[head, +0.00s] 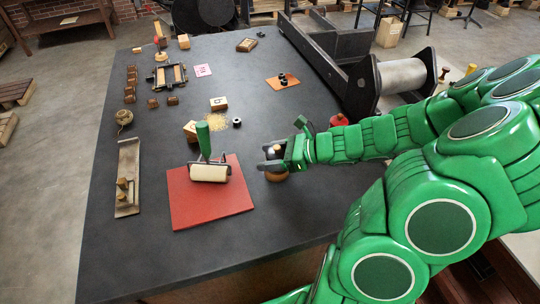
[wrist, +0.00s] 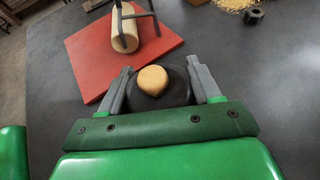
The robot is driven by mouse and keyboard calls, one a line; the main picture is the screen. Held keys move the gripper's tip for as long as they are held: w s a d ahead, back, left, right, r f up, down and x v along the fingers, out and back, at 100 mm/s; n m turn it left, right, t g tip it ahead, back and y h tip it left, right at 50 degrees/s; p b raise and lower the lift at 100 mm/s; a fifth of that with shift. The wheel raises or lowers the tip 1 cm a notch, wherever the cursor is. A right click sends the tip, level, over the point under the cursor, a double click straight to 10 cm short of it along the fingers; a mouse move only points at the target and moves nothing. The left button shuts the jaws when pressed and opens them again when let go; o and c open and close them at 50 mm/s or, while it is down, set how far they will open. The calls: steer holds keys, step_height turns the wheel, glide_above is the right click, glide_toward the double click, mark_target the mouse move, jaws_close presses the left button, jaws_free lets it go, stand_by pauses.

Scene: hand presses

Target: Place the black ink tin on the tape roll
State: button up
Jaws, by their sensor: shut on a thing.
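My gripper (head: 272,157) is shut on a round black thing that I take for the black ink tin (wrist: 178,88). It sits between both fingers in the wrist view, with a rounded tan piece (wrist: 152,80) at its middle. In the head view the fingers cover most of it. A round brown thing (head: 277,176), likely the tape roll, shows directly under my gripper in the head view. I cannot tell whether the tin touches it. The wrist view does not show the brown thing.
A red mat (head: 230,203) with a green-handled roller (head: 208,173) is just left of my gripper. A small black piece (head: 237,122) and wooden blocks (head: 218,103) lie beyond. A large press (head: 400,75) stands at the back right. The table's front right is clear.

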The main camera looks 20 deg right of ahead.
steer(key=o, duration=1.2)
steer(key=shift+f, duration=0.1)
steer(key=shift+o, duration=0.2)
